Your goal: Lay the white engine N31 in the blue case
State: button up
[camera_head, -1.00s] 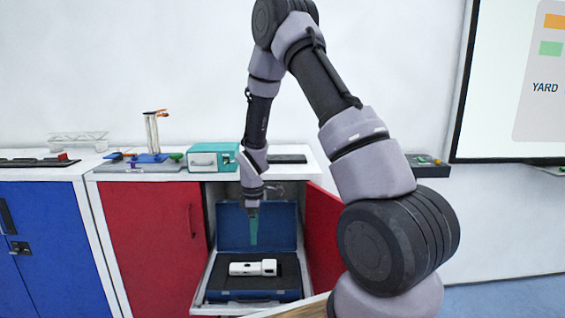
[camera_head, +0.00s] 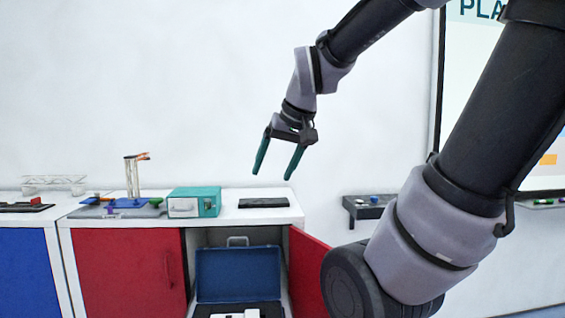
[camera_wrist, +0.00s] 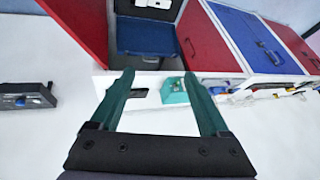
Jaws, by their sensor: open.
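The blue case (camera_head: 238,272) stands open in the cabinet below the counter, its lid raised. The white engine (camera_head: 243,314) lies in the dark lining of the case, cut off by the bottom edge of the head view. In the wrist view the case (camera_wrist: 143,36) and the engine (camera_wrist: 153,3) show at the top. My gripper (camera_head: 272,176) is open and empty, raised in front of the wall above the counter, well above and apart from the case. Its two green fingers also show in the wrist view (camera_wrist: 160,80).
A red cabinet door (camera_head: 308,272) stands open right of the case. On the counter are a teal box (camera_head: 207,201), a black flat tray (camera_head: 263,203) and a small crane model (camera_head: 133,180). A wall shelf (camera_head: 368,208) is at right. The air around my gripper is free.

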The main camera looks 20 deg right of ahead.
jog(key=s, duration=0.1)
jog(key=s+r+m, duration=0.1)
jog(key=s, duration=0.1)
jog(key=s+m+t, duration=0.1)
jog(key=shift+s+r, duration=0.2)
jog(key=shift+r, duration=0.2)
jog(key=shift+c, duration=0.2)
dwell(0.7)
